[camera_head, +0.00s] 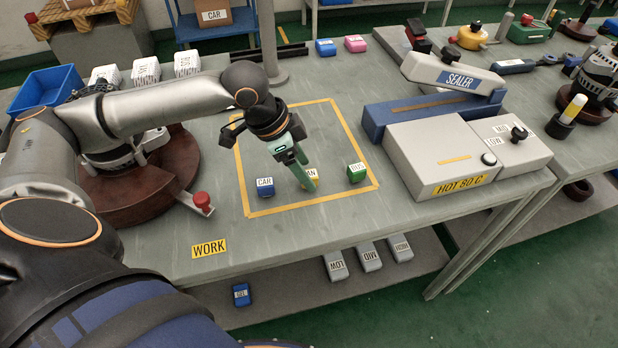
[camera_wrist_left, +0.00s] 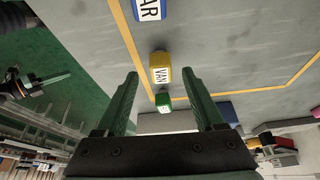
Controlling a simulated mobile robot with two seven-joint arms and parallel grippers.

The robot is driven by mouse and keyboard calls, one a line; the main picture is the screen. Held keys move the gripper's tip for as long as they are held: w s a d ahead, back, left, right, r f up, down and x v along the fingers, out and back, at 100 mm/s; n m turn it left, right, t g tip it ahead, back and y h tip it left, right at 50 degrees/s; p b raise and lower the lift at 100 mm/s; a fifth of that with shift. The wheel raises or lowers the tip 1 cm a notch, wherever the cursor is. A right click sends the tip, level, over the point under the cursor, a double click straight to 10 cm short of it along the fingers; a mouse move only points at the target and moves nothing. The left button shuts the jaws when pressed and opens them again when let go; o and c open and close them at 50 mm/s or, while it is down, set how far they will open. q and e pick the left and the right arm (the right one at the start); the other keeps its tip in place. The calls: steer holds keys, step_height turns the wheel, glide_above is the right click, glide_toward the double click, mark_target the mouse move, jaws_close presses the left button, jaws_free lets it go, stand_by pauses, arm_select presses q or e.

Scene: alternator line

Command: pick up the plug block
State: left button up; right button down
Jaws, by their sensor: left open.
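No block marked "plug" can be read. Three small labelled blocks stand in a row in the yellow taped square: blue CAR (camera_head: 265,188), yellow VAN (camera_head: 313,181) and green BUS (camera_head: 356,173). My left gripper (camera_head: 305,176) points down at the VAN block and partly covers it in the head view. In the left wrist view my open left gripper (camera_wrist_left: 161,75) has the VAN block (camera_wrist_left: 161,68) showing between its fingertips, with nothing held. The green block (camera_wrist_left: 163,101) and the blue block (camera_wrist_left: 149,9) also show there. Whether the fingers touch the VAN block cannot be told. My right gripper is out of view.
The grey sealer machine (camera_head: 455,160) stands right of the square. A round brown base (camera_head: 160,165) and a red-knobbed part (camera_head: 202,200) are left. A blue bin (camera_head: 45,90) stands at the back left. The lower shelf holds a blue block (camera_head: 241,295) and several grey blocks (camera_head: 370,257).

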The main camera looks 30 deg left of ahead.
arm_select(q)
steer(key=shift+x, duration=1.45)
steer(key=shift+c, duration=0.3)
jaws_close()
